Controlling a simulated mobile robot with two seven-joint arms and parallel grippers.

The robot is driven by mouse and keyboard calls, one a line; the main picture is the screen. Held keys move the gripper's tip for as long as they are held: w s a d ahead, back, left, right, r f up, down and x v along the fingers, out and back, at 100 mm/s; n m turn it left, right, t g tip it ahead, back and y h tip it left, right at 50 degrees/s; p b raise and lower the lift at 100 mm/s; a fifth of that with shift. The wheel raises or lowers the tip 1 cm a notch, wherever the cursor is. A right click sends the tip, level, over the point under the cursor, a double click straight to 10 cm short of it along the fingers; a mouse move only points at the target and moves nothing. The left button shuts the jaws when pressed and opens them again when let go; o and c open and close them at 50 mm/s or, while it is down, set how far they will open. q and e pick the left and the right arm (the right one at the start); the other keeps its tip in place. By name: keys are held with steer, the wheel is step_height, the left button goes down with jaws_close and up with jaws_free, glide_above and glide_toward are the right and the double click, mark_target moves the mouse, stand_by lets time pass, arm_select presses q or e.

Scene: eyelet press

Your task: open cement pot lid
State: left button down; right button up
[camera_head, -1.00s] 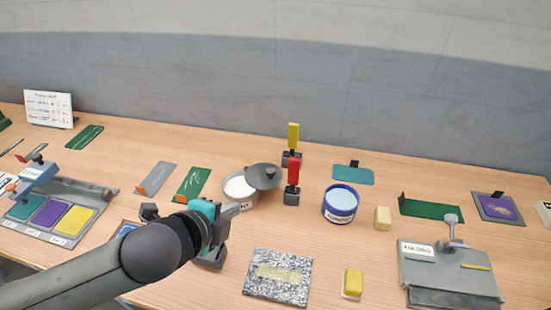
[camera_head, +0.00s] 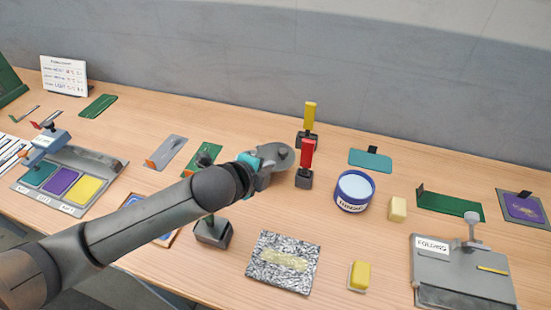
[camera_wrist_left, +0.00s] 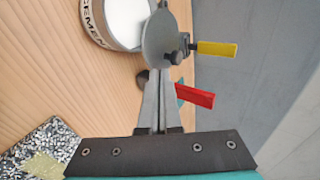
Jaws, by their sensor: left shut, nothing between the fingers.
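The cement pot (camera_wrist_left: 97,22) is a pale round tub with dark lettering in the left wrist view. Its white contents (camera_wrist_left: 127,18) show, so it is at least partly uncovered. My right gripper is out of view.
A blue tub (camera_head: 352,205), a yellow block (camera_head: 397,208) and a speckled slab (camera_head: 302,277) are nearby. A dark stand (camera_head: 213,233) is beside my forearm.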

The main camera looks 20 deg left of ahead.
mark_target(281, 156)
arm_select(q)
steer(key=shift+w+d+f, duration=0.15)
steer(key=shift+w, duration=0.55)
steer(key=shift+w+d+f, duration=0.1)
steer(key=shift+w+f, duration=0.1)
steer(key=shift+w, duration=0.55)
steer(key=shift+w+d+f, duration=0.15)
steer(key=shift+w, duration=0.55)
